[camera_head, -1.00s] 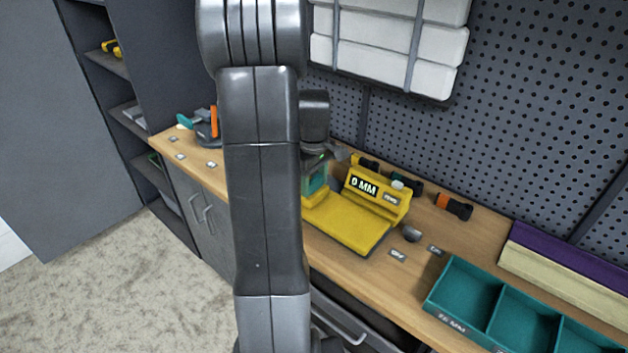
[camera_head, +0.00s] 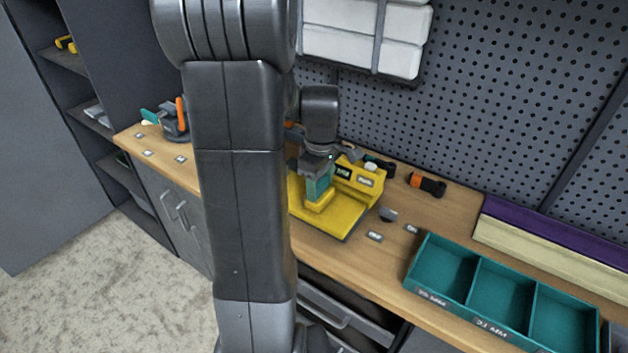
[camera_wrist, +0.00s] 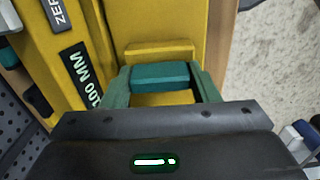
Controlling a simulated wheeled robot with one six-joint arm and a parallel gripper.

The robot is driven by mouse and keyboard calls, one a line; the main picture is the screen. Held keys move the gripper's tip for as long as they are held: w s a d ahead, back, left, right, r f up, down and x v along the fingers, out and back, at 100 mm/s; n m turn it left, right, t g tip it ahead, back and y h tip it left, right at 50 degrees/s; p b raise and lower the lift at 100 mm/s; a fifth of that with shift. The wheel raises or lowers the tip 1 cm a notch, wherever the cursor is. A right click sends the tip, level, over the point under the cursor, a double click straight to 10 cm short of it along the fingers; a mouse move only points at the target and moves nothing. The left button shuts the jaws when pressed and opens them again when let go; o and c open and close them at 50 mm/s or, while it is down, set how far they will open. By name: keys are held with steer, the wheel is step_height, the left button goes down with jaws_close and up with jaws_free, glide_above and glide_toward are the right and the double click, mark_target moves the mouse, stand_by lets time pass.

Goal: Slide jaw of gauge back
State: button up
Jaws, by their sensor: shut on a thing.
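The yellow gauge (camera_head: 352,216) stands on the workbench, with an upright yellow block at its back. In the wrist view its black display (camera_wrist: 82,72) reads "100 MM". My gripper (camera_head: 319,187) is low over the gauge's plate, in front of the upright block, and hides part of the display. In the wrist view my gripper's green fingers (camera_wrist: 160,88) stand either side of a teal block (camera_wrist: 160,74), shut on it. A yellow piece (camera_wrist: 158,49) shows just beyond that block; I take the two as the gauge's jaw. The jaw's underside is hidden.
A teal divided tray (camera_head: 414,270) lies to the right on the bench (camera_head: 455,212). Black-and-orange parts (camera_head: 427,185) and a dark knob (camera_head: 388,214) lie near the gauge. A pegboard (camera_head: 520,90) rises behind. My arm hides the bench's left middle.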

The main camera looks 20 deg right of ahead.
mark_target(322, 182)
steer(key=shift+d, duration=0.1)
steer(key=o, duration=1.1)
steer(key=shift+s, duration=0.1)
steer(key=shift+o, duration=1.4)
steer(key=shift+s+d, duration=0.1)
steer(key=shift+r, duration=0.2)
step_height(322, 182, up, 14)
steer(key=shift+f+b, duration=0.25)
steer(key=shift+b, duration=0.05)
steer(key=shift+f, duration=0.1)
